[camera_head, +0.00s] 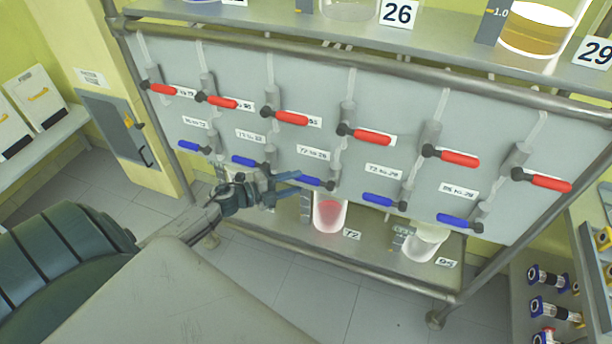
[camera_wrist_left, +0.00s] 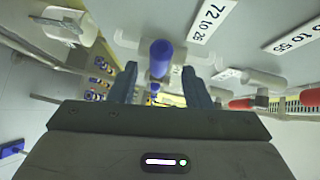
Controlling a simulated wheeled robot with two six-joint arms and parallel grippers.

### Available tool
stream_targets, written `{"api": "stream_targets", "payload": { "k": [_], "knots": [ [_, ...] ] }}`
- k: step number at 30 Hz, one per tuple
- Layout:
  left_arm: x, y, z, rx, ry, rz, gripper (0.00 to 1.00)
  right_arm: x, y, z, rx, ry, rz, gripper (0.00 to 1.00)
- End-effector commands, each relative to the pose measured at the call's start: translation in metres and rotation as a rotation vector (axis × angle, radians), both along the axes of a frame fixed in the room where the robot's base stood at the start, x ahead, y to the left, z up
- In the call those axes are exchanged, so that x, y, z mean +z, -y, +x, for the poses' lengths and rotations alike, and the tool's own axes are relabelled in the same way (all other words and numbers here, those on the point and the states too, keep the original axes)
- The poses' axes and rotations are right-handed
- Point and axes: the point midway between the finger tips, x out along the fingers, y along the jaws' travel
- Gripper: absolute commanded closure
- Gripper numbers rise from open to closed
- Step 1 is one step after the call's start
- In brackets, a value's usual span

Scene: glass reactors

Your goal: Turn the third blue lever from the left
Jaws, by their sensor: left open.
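The third blue lever from the left (camera_head: 317,184) is on the lower row of the grey panel (camera_head: 270,95), pointing left from its dark pivot. My left gripper (camera_head: 299,183) is open, with its fingertips at the free left end of this lever. In the left wrist view the blue lever (camera_wrist_left: 160,58) shows end-on, between the two open fingers (camera_wrist_left: 160,82) and a little beyond their tips. I cannot tell whether the fingers touch it. My right gripper is in neither view.
Other blue levers, such as the second (camera_head: 246,162) and fourth (camera_head: 383,201), are on either side. Red levers (camera_head: 291,118) line the row above. A glass vessel with pink contents (camera_head: 330,213) stands on the lower shelf below the lever. Open floor lies in front.

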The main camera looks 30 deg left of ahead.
Motion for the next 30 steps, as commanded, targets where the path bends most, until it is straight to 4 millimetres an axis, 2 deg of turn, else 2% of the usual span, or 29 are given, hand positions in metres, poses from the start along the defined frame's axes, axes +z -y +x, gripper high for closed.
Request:
{"api": "stream_targets", "payload": {
  "k": [3, 9, 20, 27, 30],
  "knots": [
    [0.002, 0.011, 0.018, 0.002, 0.0, -0.005, 0.56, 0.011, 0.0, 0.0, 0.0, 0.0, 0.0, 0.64],
    [-0.003, 0.022, 0.035, 0.001, 0.0, -0.002, 0.56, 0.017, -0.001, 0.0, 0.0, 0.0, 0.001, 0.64],
    [-0.006, 0.024, 0.039, 0.001, -0.001, 0.0, 0.56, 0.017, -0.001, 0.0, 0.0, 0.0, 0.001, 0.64],
    [-0.006, 0.024, 0.038, 0.001, -0.002, -0.001, 1.0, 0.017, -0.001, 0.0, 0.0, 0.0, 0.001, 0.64],
    [-0.005, 0.024, 0.038, 0.0, -0.002, -0.001, 1.0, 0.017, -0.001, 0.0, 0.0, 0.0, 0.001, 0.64]
  ]
}}
